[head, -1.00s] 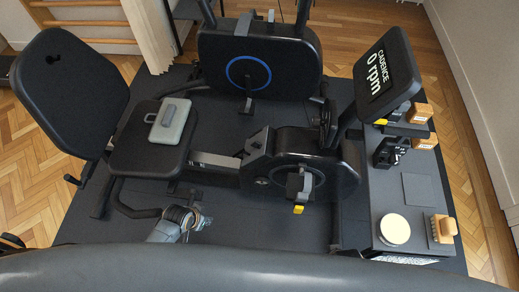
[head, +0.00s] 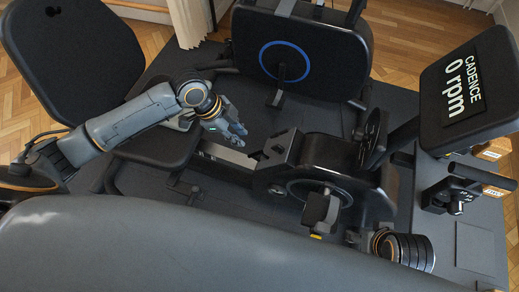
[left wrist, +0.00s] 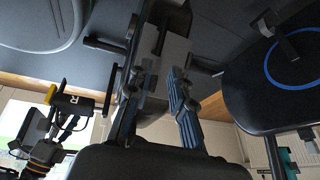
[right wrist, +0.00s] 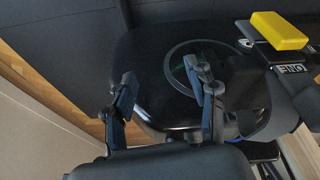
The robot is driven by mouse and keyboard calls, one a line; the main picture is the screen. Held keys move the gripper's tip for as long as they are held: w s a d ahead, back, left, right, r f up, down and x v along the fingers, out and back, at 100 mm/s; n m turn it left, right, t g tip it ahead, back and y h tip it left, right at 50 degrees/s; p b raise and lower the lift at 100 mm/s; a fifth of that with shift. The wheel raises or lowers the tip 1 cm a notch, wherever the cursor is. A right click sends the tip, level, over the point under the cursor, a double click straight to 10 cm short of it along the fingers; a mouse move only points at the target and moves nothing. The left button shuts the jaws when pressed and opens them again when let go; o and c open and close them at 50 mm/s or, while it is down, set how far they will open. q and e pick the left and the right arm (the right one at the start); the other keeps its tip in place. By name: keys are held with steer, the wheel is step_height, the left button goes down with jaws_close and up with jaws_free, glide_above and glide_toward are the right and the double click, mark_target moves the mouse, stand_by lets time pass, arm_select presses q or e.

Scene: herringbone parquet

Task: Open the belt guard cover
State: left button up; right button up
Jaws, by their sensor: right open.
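The black rounded housing that looks like the belt guard (head: 345,150) sits at the front of the exercise bike, with a ring and crank on its near side. I see no clear gap in it and cannot make out the cover's edge. It shows in the right wrist view (right wrist: 150,60) too. My left gripper (head: 240,130) is above the seat rail, left of the housing; its fingers are apart and empty in the left wrist view (left wrist: 160,80). My right gripper (right wrist: 160,72) is open and empty, facing the housing; in the head view it is low, right of the pedal, mostly hidden.
The pedal (head: 318,208) sticks out near the housing. The cadence screen (head: 470,85) overhangs the right side. A seat (head: 155,145) and backrest (head: 65,60) stand left.

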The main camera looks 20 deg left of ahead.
mark_target(257, 153)
arm_select(q)
steer(key=b+x, duration=0.2)
steer(key=x, duration=0.6)
steer(key=shift+f+b, duration=0.15)
steer(key=shift+b, duration=0.15)
steer(key=b+x, duration=0.1)
steer(key=x, duration=0.3)
steer(key=shift+d+f, duration=0.2)
steer(key=shift+f, duration=0.05)
steer(key=shift+w+d+f, duration=0.1)
steer(key=shift+f, duration=0.05)
arm_select(e)
steer(key=w+a+r+t+y, duration=0.1)
steer(key=w+a+r+t, duration=0.1)
steer(key=w+r+t, duration=0.1)
steer(key=w+t, duration=0.1)
steer(key=w, duration=0.1)
steer(key=shift+w, duration=0.4)
arm_select(q)
steer(key=shift+c, duration=0.3)
jaws_close()
